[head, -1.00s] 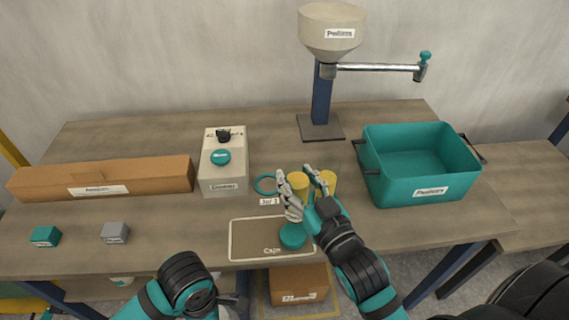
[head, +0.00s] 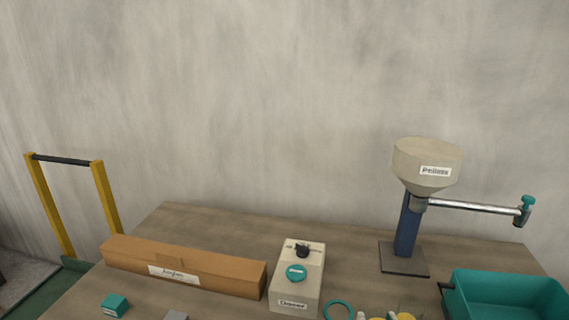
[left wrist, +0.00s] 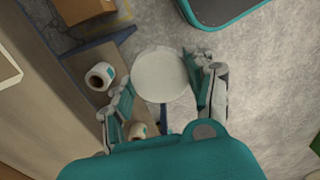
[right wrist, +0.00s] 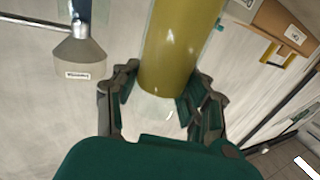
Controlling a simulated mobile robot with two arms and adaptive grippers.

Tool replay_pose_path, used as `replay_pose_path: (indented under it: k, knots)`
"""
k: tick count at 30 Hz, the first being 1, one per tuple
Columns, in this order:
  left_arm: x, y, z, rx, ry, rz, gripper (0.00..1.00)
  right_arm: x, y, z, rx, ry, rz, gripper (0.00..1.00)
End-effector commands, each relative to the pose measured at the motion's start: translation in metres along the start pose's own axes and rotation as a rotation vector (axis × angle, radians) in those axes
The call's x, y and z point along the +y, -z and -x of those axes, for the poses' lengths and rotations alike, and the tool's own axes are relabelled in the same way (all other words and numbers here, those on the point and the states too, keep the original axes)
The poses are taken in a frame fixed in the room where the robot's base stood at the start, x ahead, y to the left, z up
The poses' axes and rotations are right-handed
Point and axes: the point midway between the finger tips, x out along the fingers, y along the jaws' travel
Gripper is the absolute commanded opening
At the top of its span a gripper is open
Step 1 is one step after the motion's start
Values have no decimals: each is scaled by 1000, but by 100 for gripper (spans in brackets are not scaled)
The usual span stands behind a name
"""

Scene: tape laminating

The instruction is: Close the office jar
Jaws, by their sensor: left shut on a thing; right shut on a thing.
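In the right wrist view my right gripper (right wrist: 157,98) is closed around a clear jar with yellow contents (right wrist: 178,45). In the head view only the tops of two yellow jars (head: 405,316) show at the bottom edge, with pale fingertips beside them. In the left wrist view my left gripper (left wrist: 163,85) has its fingers on both sides of a pale round thing (left wrist: 160,74). I cannot tell for sure what that thing is. The left gripper is outside the head view. No loose cap shows now.
A dispenser box (head: 297,280) with a teal knob stands left of a teal ring (head: 338,310). A pellet hopper (head: 426,165) with a side arm stands behind a teal bin (head: 505,295). A long brown carton (head: 185,268) lies at the left. White rolls (left wrist: 100,76) lie low under the table.

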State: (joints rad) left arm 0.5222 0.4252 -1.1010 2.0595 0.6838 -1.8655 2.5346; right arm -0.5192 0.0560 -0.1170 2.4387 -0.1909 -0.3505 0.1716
Motion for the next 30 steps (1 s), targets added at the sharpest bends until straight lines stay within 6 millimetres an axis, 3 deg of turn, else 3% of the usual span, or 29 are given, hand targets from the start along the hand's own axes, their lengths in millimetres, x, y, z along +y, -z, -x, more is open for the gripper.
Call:
replay_pose_path:
  k: [9,15,21,30]
  knots:
    - [19,85,112,22,-4,-676,43,-2,13,26,-2,-34,-6,0]
    - [13,119,173,12,0,-1047,43,-2,17,42,-1,-54,-2,0]
    - [6,134,203,1,0,-1240,43,-3,18,50,1,-63,0,0]
    - [4,135,207,-4,-1,-1282,43,-3,17,51,1,-64,2,0]
